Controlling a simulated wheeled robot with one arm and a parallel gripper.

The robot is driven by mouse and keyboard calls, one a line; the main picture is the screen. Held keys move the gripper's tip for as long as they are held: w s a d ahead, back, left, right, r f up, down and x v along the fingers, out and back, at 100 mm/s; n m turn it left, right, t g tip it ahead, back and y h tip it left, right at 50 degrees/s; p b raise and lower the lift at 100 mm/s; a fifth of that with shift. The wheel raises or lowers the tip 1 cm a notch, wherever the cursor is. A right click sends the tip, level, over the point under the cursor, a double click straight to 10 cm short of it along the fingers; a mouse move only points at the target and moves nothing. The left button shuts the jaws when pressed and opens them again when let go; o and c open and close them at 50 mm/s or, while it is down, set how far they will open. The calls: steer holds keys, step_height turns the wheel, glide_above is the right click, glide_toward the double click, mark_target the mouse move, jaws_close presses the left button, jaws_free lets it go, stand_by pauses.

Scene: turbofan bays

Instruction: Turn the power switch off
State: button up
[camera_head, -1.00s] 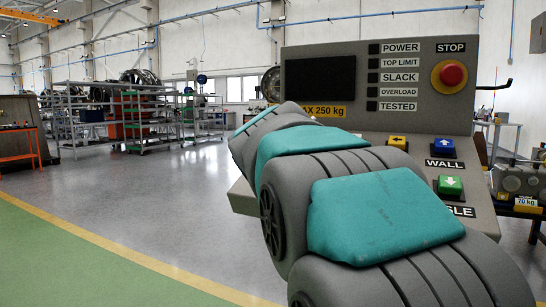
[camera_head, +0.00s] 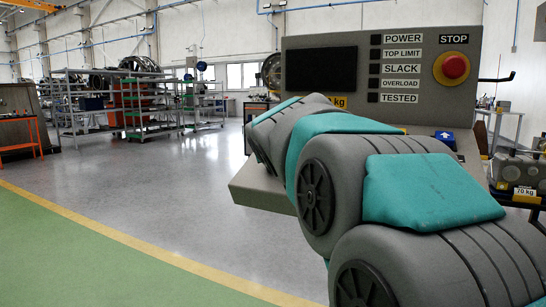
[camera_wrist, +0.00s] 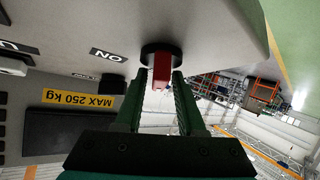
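In the wrist view, a red switch lever (camera_wrist: 161,72) stands out from a round black base (camera_wrist: 152,52) on the grey control panel (camera_wrist: 205,28). An upside-down "ON" label (camera_wrist: 108,55) is beside it. My gripper (camera_wrist: 160,80) is open, with its two green-black fingers on either side of the lever. A gap shows between the left finger and the lever; I cannot tell whether the right finger touches it. In the head view, my arm hides the switch and the gripper. The console (camera_head: 400,125) shows a dark screen and a "POWER" indicator label (camera_head: 402,38).
A red STOP button (camera_head: 454,67) sits at the console's upper right. A blue arrow button (camera_head: 445,136) is partly visible below. A yellow "MAX 250 kg" label (camera_wrist: 78,98) is near the gripper. Grey shelving (camera_head: 85,105) stands far left. The floor at left is clear.

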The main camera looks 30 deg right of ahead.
steer(key=shift+o, duration=0.6)
steer(key=shift+s, duration=0.1)
steer(key=b+v, duration=0.1)
steer(key=v, duration=0.6)
steer(key=shift+s+a+r, duration=0.15)
steer(key=shift+s+r, duration=0.05)
steer(key=shift+s, duration=0.1)
